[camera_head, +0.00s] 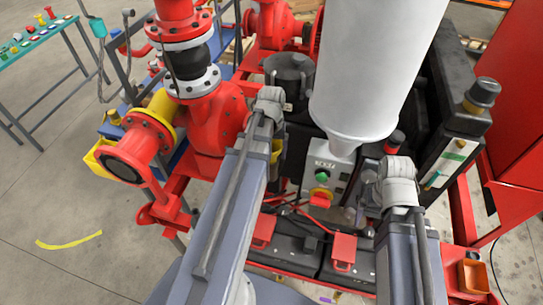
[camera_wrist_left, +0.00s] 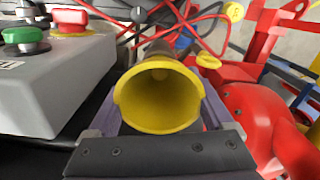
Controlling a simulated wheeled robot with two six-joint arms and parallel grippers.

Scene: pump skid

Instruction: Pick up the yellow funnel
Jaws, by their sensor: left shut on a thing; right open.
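The yellow funnel (camera_wrist_left: 160,95) fills the middle of the left wrist view, its wide round mouth facing the camera. My left gripper (camera_wrist_left: 160,110) is shut on it, with one finger on each side. In the head view, only a small yellow part of the funnel (camera_head: 277,150) shows beside my left wrist; my arm hides most of that gripper. My right gripper (camera_head: 364,197) is open, beside the right wrist in the head view, and its fingertips are largely hidden.
A grey control box (camera_head: 323,172) with a green button and red-yellow switch stands close to the funnel. A large white cylinder (camera_head: 378,60) is above and behind it. Red pump pipework (camera_head: 215,120) stands at left; red cables (camera_wrist_left: 200,25) hang nearby.

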